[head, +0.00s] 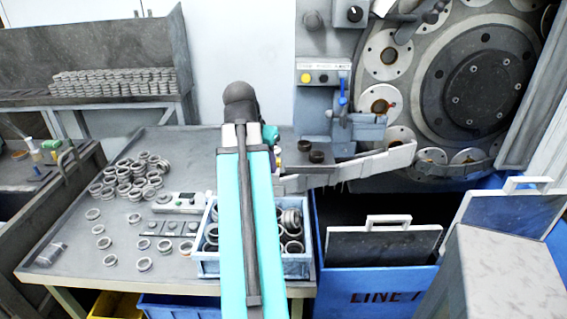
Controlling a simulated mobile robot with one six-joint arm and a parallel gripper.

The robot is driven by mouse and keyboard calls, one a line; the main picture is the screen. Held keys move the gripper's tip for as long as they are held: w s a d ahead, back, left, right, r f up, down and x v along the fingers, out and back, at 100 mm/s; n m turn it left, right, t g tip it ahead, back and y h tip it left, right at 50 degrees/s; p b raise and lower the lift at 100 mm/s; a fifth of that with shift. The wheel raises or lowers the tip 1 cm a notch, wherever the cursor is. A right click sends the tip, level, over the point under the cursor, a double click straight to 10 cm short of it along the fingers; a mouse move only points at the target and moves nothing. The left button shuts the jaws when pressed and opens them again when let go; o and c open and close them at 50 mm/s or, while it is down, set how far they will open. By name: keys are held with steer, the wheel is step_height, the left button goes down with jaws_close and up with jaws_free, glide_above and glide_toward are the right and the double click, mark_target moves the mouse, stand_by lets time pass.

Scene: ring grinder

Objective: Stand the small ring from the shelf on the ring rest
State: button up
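Small metal rings (115,82) stand in close rows on the shelf (20,98) at the back left. I cannot tell one particular small ring apart there. I cannot surely pick out the ring rest. My teal and grey arm rises through the middle of the head view, and its dark joint is at the top. My gripper does not show; it is hidden behind my arm, so what it holds cannot be seen.
Loose rings (130,180) lie on the grey table (75,235). A blue crate of rings (295,265) stands at its front right, partly behind my arm. The grinder (480,85) fills the back right; two dark rings (317,156) sit before it. Blue bins (385,280) stand below.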

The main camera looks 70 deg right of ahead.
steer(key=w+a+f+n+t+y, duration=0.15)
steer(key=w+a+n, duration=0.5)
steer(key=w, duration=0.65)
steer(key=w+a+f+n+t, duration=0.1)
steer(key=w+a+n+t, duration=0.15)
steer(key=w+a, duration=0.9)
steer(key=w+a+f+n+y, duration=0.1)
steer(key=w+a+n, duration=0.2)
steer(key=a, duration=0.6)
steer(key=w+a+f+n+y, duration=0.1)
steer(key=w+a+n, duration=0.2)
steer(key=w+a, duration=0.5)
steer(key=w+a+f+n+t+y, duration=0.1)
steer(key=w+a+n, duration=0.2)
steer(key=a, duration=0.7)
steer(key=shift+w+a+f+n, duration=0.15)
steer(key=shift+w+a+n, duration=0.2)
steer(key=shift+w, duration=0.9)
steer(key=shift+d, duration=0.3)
